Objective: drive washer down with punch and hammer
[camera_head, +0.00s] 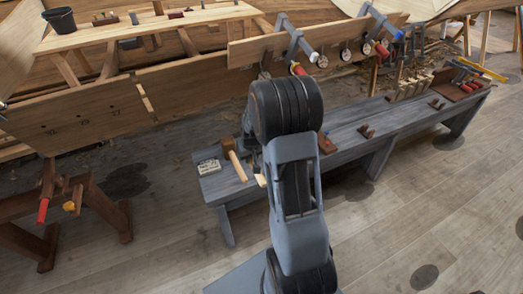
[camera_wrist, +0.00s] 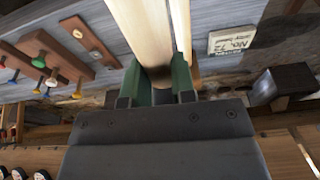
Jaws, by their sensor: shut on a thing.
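In the wrist view my gripper (camera_wrist: 160,92) has green fingertips and is shut on a pale wooden handle (camera_wrist: 143,25). The handle runs from the jaws toward the top edge, and its end is out of view. I cannot tell from this view what tool it belongs to. In the head view my own arm hides the gripper. A wooden-handled tool (camera_head: 237,165) shows just left of my arm at the near end of the bench. I cannot make out the washer or a punch.
The grey bench (camera_head: 345,128) runs to the right, with tools toward its far end. A small label card (camera_head: 208,166) lies at its left end, also in the wrist view (camera_wrist: 231,40). A brown rack (camera_wrist: 45,52) holds colour-handled tools. The planked hull (camera_head: 90,112) stands behind; a trestle (camera_head: 65,205) is left.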

